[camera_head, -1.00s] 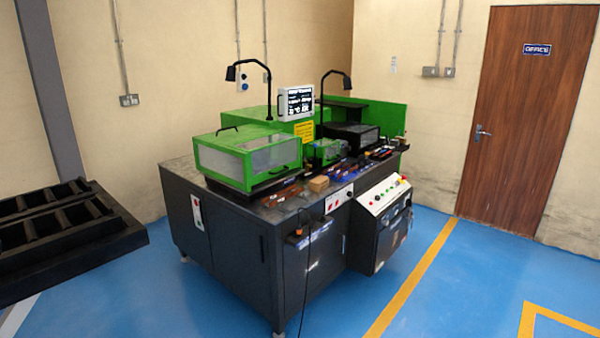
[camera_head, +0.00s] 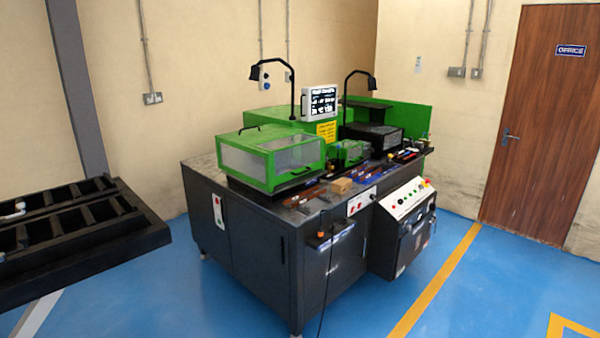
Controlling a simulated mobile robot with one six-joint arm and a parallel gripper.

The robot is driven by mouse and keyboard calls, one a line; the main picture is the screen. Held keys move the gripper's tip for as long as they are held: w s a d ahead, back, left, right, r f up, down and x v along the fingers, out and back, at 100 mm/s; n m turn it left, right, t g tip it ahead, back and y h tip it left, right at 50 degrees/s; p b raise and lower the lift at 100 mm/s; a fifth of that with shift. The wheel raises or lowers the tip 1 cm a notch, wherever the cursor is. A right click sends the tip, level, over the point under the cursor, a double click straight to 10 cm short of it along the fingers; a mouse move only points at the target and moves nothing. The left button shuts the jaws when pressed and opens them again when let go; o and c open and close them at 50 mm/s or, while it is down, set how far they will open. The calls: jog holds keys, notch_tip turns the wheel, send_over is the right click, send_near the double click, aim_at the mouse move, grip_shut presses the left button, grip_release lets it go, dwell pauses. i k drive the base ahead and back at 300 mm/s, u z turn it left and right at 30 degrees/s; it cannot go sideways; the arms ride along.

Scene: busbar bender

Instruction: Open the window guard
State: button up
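The window guard (camera_head: 270,158) is a green-framed box with clear panels on the left part of the bender's worktop. It is down, resting over the black-edged bed below it. A thin black handle (camera_head: 250,129) shows on its top at the back left. My gripper is not in view, so whether it is open or shut is not shown. The inside of the guard is only faintly visible through the panels.
The dark cabinet (camera_head: 250,248) bears several small parts along its front edge. Two black lamps (camera_head: 258,72) and a screen (camera_head: 320,103) rise behind the guard. A black slotted rack (camera_head: 130,236) stands at left, with an unclear pale object (camera_head: 12,212) on it. Blue floor in front is clear.

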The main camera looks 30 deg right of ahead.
aim_at(284, 178)
jog(key=i, duration=0.9)
jog(key=z, duration=0.05)
